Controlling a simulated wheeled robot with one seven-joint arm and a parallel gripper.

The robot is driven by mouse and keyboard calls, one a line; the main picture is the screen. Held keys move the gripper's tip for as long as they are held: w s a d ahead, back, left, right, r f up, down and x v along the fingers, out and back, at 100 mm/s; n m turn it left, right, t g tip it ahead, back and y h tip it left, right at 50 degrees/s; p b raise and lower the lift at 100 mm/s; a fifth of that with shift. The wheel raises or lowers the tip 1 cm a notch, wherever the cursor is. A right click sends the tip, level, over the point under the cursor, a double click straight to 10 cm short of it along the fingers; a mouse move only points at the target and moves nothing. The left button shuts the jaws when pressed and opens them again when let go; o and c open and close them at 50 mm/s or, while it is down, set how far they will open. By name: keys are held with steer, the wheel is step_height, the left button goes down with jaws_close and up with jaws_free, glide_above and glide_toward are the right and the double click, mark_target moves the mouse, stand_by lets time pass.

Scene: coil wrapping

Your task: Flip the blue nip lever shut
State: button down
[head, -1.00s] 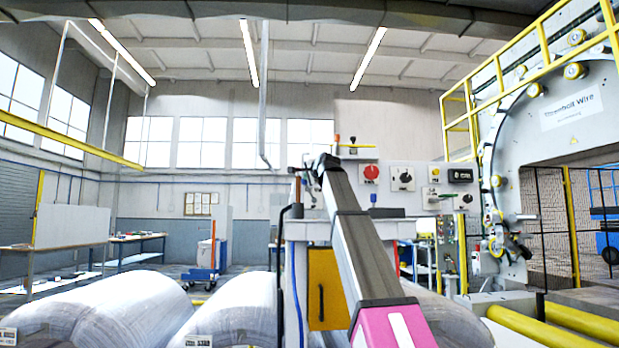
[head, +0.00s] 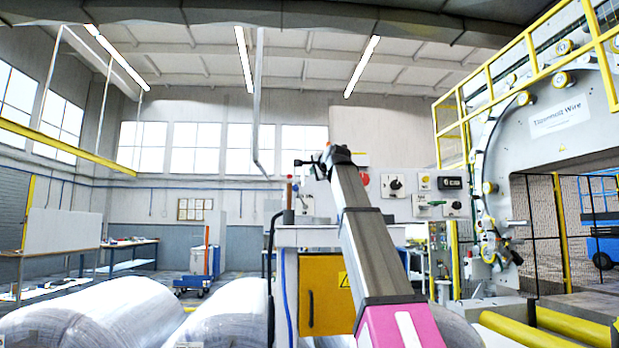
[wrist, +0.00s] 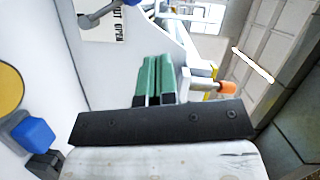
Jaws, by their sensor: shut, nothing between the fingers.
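My gripper (wrist: 155,62) shows in the wrist view as two green fingers side by side, pressed together and empty. They point at a white machine face. Above them a grey lever with a bluish-grey end (wrist: 122,3) lies across a white label (wrist: 112,24), on which "OPEN" can be read. A saturated blue block (wrist: 33,133) sits at lower left, apart from the fingers. I cannot tell for certain which of these is the nip lever. In the head view my gripper (head: 322,166) is a small dark shape before the control panel; no blue lever can be made out there.
In the wrist view an orange-tipped part (wrist: 226,88) sticks out right of the fingers. In the head view a cabinet with a yellow door (head: 325,295) stands under my arm. Wrapped coils (head: 95,318) lie at left, yellow rollers (head: 535,330) at right.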

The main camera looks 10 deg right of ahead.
steer(key=shift+v, duration=1.3)
